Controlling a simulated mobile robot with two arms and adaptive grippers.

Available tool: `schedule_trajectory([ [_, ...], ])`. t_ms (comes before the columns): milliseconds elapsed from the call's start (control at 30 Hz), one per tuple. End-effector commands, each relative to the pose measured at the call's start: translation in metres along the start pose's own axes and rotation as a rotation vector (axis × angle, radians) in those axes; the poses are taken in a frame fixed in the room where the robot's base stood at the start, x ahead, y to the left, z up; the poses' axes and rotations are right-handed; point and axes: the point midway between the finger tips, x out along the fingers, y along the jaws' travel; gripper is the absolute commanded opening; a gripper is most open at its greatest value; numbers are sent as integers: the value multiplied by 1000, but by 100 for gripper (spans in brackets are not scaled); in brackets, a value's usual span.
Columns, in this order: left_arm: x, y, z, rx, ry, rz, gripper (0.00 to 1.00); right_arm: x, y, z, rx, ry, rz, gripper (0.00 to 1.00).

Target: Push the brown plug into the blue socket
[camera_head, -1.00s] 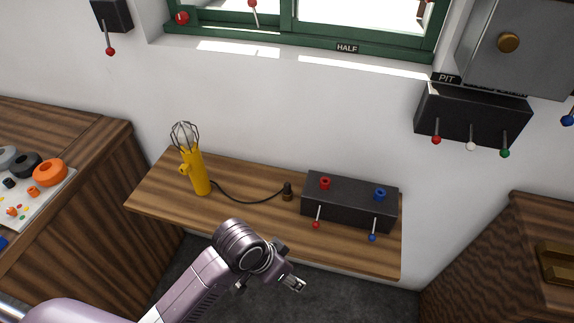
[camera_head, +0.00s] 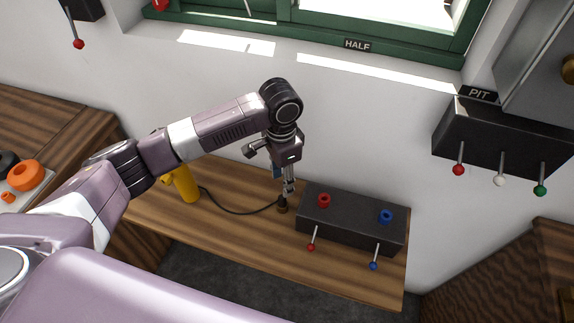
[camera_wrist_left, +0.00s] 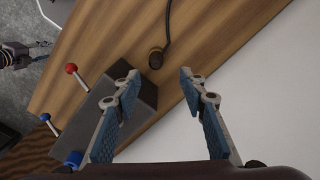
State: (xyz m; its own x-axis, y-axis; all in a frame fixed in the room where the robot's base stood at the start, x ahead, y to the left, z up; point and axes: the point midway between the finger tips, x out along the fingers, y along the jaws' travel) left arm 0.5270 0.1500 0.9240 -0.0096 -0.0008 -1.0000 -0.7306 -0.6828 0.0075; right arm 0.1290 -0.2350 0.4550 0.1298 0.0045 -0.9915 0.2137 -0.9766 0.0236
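The brown plug (camera_head: 282,206) stands on the wooden shelf at the end of a dark cord. It also shows in the left wrist view (camera_wrist_left: 156,59), ahead of the fingertips. The blue socket (camera_head: 386,216) is on top of the black box (camera_head: 350,232), at its right end; in the left wrist view it is at the lower left (camera_wrist_left: 73,160). My left gripper (camera_head: 288,187) points down just above the plug. In the left wrist view its fingers (camera_wrist_left: 160,75) are spread with nothing between them.
A red socket (camera_head: 324,200) is on the box's left end, close to the plug. Two levers, red-tipped (camera_head: 311,247) and blue-tipped (camera_head: 374,266), stick out in front. A yellow lamp (camera_head: 183,186) is partly hidden behind my arm. The shelf front (camera_head: 235,245) is clear.

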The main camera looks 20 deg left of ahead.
Motion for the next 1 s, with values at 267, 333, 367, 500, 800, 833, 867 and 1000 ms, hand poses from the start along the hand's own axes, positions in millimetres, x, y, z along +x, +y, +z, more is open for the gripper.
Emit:
schedule_trajectory([
  [267, 34, 0, 1, 0, -5, 2, 39, -12, -8, 50, 1, -70, -10, 40],
  [333, 45, 0, 1, -1, -4, 1, 39, -15, -10, 60, 1, -85, -12, 40],
  [367, 50, 0, 2, -1, -5, 0, 39, -16, -10, 62, 1, -88, -12, 40],
  [500, 66, 0, 1, 0, -2, 0, 39, -17, -9, 55, 1, -78, -11, 40],
  [800, 77, 0, 0, 1, 0, -1, 39, -15, -5, 16, 2, -20, -6, 40],
  [833, 77, 0, 0, 1, 0, -1, 39, -15, -5, 16, 2, -21, -6, 40],
  [867, 77, 0, 0, 1, 0, -1, 39, -15, -6, 17, 2, -23, -7, 40],
  [1000, 77, 0, 0, 1, 0, -1, 30, -16, -8, 27, 3, -37, -10, 40],
])
